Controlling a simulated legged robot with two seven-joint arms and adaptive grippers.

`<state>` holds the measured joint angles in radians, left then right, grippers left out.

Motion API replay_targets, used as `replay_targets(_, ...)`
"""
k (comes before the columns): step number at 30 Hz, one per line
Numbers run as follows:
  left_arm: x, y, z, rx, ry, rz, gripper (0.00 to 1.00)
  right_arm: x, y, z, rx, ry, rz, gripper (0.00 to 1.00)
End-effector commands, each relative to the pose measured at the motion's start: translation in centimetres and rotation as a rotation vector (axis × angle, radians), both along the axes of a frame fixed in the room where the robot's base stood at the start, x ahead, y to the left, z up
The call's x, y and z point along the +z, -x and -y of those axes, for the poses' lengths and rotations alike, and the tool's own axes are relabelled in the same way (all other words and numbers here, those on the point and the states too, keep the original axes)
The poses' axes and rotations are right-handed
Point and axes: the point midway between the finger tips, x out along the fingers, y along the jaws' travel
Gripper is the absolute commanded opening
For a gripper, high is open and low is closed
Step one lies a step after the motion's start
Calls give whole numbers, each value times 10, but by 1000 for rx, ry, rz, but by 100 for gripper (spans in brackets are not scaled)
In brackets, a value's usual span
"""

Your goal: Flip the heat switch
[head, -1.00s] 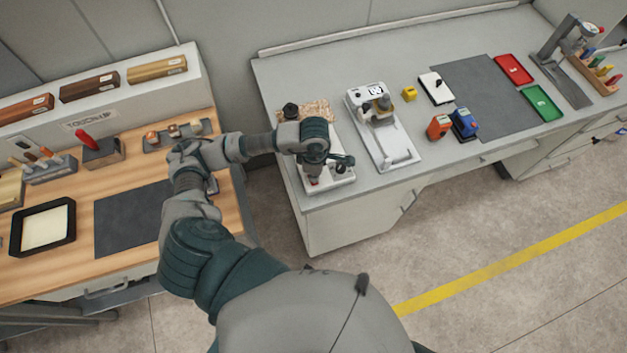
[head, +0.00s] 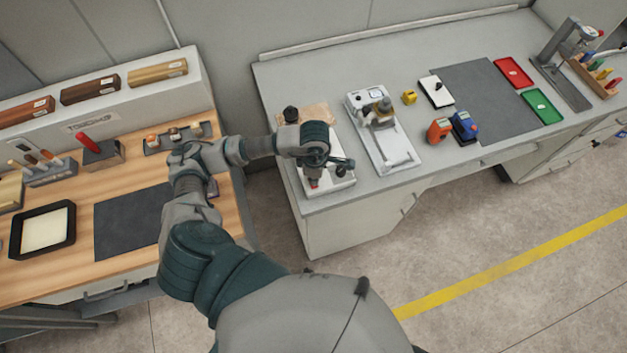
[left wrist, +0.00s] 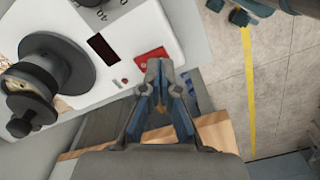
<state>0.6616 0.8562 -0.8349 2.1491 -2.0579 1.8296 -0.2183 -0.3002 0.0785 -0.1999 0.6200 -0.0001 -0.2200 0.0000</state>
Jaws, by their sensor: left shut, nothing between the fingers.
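A white roller coater (head: 338,181) stands at the left end of the grey bench, partly hidden under my left arm. In the left wrist view its panel (left wrist: 125,62) carries a red switch (left wrist: 149,60), a dark display, small indicators and part of a dial marked 40. A black round roller or knob (left wrist: 50,70) is at the left of that view. My left gripper (left wrist: 160,66) is shut and empty, its fingertips at the lower right edge of the red switch; I cannot tell whether they touch it. In the head view the left gripper (head: 313,173) points down over the machine's front.
A second white device (head: 393,153) stands close to the right of the coater. Orange and blue items (head: 464,126), a grey mat (head: 480,95), and red and green trays (head: 543,105) lie further right. A wooden bench (head: 70,265) is at the left.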

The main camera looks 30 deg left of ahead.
Motion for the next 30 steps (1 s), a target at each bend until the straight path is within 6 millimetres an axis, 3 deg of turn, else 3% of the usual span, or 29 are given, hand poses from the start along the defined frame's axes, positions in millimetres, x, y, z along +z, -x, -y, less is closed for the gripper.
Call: replay_targets(30, -9, 0, 0, 0, 0, 0, 0, -9, 1, 2, 1, 2, -1, 40)
